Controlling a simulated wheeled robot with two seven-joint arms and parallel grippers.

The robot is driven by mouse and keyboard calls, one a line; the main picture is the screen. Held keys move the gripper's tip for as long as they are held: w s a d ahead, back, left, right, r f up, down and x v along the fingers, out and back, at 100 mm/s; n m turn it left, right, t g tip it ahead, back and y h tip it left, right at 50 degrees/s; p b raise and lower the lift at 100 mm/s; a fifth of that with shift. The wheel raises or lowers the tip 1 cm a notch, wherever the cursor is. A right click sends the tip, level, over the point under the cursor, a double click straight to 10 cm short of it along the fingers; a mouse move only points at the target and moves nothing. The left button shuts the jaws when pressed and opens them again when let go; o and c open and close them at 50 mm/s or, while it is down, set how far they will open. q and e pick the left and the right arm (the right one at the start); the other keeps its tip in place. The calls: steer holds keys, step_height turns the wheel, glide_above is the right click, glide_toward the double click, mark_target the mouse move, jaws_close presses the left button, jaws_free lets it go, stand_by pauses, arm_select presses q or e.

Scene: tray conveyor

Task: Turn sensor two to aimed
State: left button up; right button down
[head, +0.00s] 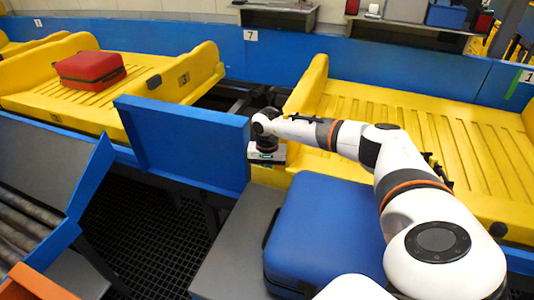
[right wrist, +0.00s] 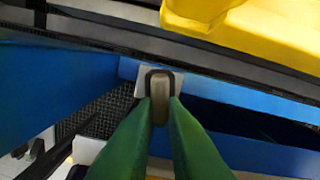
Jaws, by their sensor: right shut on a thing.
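In the right wrist view, a small grey-tan block with a dark rim (right wrist: 159,82), probably sensor two, stands on a pale plate at the blue rail. I cannot read a number on it or tell which way it is aimed. My right gripper's green fingers (right wrist: 159,112) are shut on its two sides. In the head view, my right gripper (head: 267,158) points down beside the blue panel's right edge. Its fingers and the block are hidden there. My left gripper is not in view.
A blue suitcase (head: 328,225) lies on the grey surface (head: 232,245) just in front of my right gripper. A blue panel (head: 185,143) stands left of it. Yellow trays (head: 440,120) lie behind, one with a red suitcase (head: 90,70).

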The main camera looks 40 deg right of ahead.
steer(key=shift+w+f+m+b, duration=0.1)
steer(key=shift+m+b, duration=0.25)
steer(key=shift+m, duration=0.35)
steer(key=shift+a+m, duration=0.1)
steer(key=shift+m, duration=0.6)
steer(key=c, duration=1.5)
jaws_free()
steer(key=shift+r, duration=0.25)
step_height(320, 180, up, 12)
steer(key=shift+f+b, duration=0.1)
steer(key=shift+b, duration=1.05)
